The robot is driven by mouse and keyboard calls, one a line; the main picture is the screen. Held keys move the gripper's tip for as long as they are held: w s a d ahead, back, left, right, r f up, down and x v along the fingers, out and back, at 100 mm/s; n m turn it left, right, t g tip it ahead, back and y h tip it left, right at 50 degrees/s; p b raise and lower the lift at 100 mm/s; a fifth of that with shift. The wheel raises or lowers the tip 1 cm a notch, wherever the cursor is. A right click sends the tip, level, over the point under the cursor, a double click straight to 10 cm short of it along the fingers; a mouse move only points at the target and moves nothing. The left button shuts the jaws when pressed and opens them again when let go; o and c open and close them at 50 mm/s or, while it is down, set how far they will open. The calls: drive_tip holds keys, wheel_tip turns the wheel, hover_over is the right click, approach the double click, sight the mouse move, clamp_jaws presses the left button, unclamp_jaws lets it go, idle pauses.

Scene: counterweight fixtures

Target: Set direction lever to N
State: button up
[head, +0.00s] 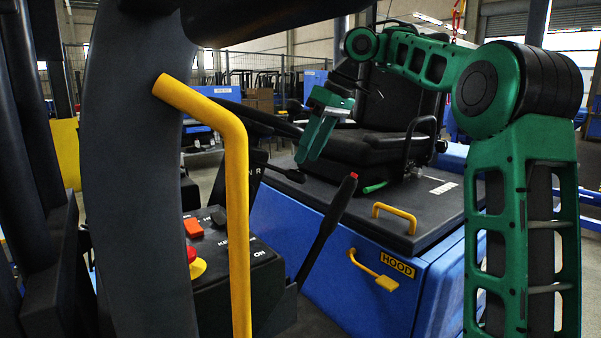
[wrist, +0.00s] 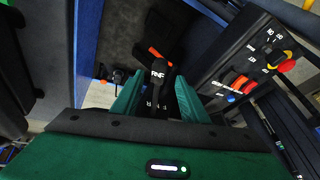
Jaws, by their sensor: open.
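The direction lever's black knob (wrist: 158,74), marked with white letters that look like FNR, shows in the wrist view between and just beyond my fingers. In the head view a dark knob (head: 294,175) on a thin stalk, beside white letters N and R on the column, appears to be the same lever. My gripper (head: 307,152) is just above that knob in the head view, its green fingers pointing down. In the wrist view my gripper (wrist: 157,97) is open, one finger on each side of the lever. I cannot tell whether either finger touches it. The lever's exact setting is unclear.
A yellow grab bar (head: 236,190) and a dark pillar stand in the left foreground. A red-tipped black lever (head: 328,228) rises near the switch panel (head: 235,257), which has a red rocker and stop button. The black seat (head: 385,130) is behind my gripper.

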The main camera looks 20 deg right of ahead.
sight(277, 169)
drive_tip(key=shift+f, duration=0.1)
drive_tip(key=shift+x, duration=2.7)
drive_tip(key=shift+c, duration=0.6)
